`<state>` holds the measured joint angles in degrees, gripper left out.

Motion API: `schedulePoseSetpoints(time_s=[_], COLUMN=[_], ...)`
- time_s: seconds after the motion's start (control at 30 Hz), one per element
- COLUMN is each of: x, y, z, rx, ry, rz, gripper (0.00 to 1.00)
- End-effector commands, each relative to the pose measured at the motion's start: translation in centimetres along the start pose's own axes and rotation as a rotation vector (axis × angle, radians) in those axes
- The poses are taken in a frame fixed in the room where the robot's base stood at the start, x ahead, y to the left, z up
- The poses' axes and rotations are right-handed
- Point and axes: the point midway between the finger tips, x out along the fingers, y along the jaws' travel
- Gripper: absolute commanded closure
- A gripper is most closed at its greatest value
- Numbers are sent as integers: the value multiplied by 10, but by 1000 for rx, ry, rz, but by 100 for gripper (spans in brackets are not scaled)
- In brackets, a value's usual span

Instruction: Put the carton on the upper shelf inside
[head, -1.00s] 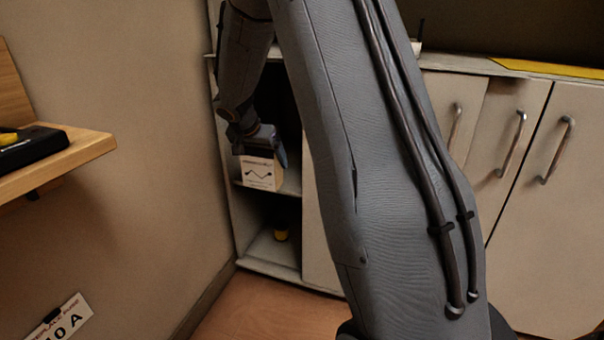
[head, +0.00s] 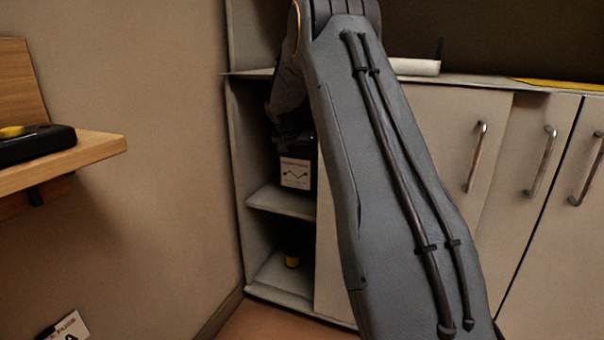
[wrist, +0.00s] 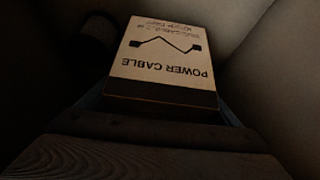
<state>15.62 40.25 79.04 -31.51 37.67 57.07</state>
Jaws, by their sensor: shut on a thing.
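The carton (head: 295,173) is a small box with a white "POWER CABLE" label and a dark band. In the head view it is inside the open cabinet bay, over the upper shelf (head: 280,203). I cannot tell whether its base touches the board. My gripper (head: 291,137) is shut on the carton, dim and partly hidden behind my arm. In the wrist view the carton (wrist: 160,52) fills the middle, label toward the camera and upside down, with the dark gripper (wrist: 165,112) along its lower edge. The fingertips are hard to make out.
Closed cabinet doors (head: 440,140) with handles are to the right. A wooden wall shelf (head: 90,150) holds a black device (head: 35,147) at left. In the wrist view a dark round object (wrist: 100,27) is beside the carton.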

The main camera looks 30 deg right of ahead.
Motion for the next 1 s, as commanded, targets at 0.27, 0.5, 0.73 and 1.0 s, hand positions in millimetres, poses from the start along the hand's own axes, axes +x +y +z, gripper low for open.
schedulePoseSetpoints(time_s=[0.27, 0.5, 0.73, 1.0], x=[12, 38, 37, 40], y=[0, 0, 0, 0], z=[-15, 4, 4, 6], rx=[2, 0, 1, 0], ry=[1, 0, 1, 0], rz=[0, 0, 0, 0], gripper=[43, 43, 43, 0])
